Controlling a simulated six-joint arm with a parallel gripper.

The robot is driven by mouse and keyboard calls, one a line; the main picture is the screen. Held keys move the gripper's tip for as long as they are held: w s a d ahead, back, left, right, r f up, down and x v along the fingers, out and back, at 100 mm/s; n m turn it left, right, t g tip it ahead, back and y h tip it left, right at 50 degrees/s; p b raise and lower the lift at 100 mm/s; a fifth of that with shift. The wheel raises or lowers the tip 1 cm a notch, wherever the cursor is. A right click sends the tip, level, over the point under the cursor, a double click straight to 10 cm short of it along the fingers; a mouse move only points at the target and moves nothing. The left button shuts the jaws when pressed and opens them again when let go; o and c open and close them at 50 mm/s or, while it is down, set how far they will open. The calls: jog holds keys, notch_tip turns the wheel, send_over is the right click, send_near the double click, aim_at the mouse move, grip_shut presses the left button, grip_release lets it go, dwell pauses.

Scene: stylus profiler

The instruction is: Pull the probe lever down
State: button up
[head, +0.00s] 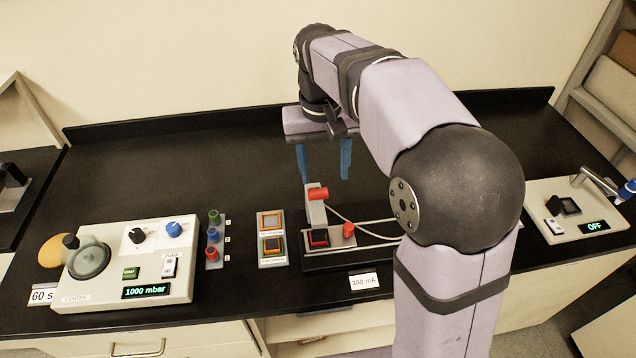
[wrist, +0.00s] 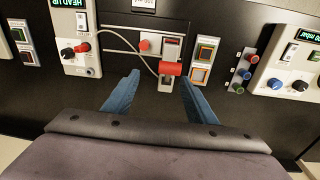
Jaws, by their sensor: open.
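What looks like the probe lever is an upright grey arm (head: 315,211) with a red cylindrical handle (head: 318,193) at its top, on a black stage (head: 320,262). In the wrist view the red handle (wrist: 171,69) lies ahead of the fingertips, nearer the right finger. My gripper (head: 325,180) is open and empty, its two blue fingers pointing down just above and behind the lever. The fingers also show in the wrist view (wrist: 159,80), apart from each other. I cannot tell whether they touch the lever.
Two framed squares (head: 271,233), coloured posts (head: 213,234) and the coater box (head: 150,285) are left. A box reading OFF (head: 577,208) is right.

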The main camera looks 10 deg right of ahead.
aim_at(318, 190)
jog(key=shift+s+a+r+g+y, duration=0.1)
jog(key=shift+a+r+g+y, duration=0.05)
jog(key=shift+a, duration=0.25)
jog(key=shift+s+a+r+g+y, duration=0.1)
jog(key=shift+a+g+y, duration=0.05)
jog(key=shift+a, duration=0.2)
jog(key=shift+f+p, duration=0.9)
jog(key=shift+f, duration=2.75)
grip_shut()
jog(key=shift+f, duration=0.1)
